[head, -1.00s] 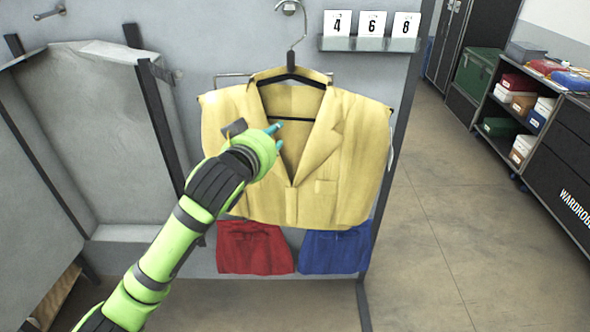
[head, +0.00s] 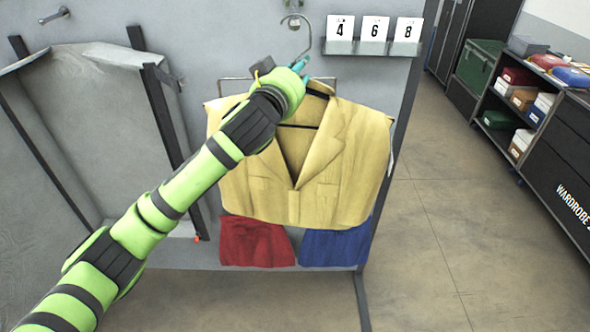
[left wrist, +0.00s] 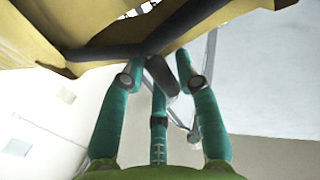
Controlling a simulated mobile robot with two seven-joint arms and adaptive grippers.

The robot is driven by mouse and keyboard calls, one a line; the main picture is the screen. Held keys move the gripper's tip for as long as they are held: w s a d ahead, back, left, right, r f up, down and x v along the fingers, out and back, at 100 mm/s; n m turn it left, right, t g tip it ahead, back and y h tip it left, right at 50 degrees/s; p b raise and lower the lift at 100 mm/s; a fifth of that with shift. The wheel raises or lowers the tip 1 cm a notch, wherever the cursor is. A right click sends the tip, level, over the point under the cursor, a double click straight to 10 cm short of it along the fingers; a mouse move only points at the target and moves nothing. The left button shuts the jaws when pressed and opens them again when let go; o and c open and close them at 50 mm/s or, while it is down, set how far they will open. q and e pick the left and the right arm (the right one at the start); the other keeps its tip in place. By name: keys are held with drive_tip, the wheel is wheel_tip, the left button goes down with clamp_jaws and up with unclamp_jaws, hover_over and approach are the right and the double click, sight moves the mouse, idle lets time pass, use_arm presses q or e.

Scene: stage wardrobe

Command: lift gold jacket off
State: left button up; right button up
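The gold jacket (head: 335,165) hangs on a dark hanger, its wire hook (head: 308,35) at the wall peg (head: 291,4) in the head view. My left gripper (head: 299,66) is at the top of the hanger, just below the hook, and hides the hanger's neck there. In the left wrist view, the teal fingers (left wrist: 155,75) stand apart around the dark hanger neck (left wrist: 162,74), with no clear grip on it. The jacket's gold cloth (left wrist: 95,30) and a dark hanger arm (left wrist: 105,52) show above the fingers. My right gripper is not in view.
Red cloth (head: 256,242) and blue cloth (head: 336,247) hang below the jacket. A shelf with number cards (head: 372,47) is right of the hook. A grey open-fronted panel (head: 95,130) stands at left. Floor at right is clear before the shelving (head: 510,130).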

use_arm(q)
clamp_jaws()
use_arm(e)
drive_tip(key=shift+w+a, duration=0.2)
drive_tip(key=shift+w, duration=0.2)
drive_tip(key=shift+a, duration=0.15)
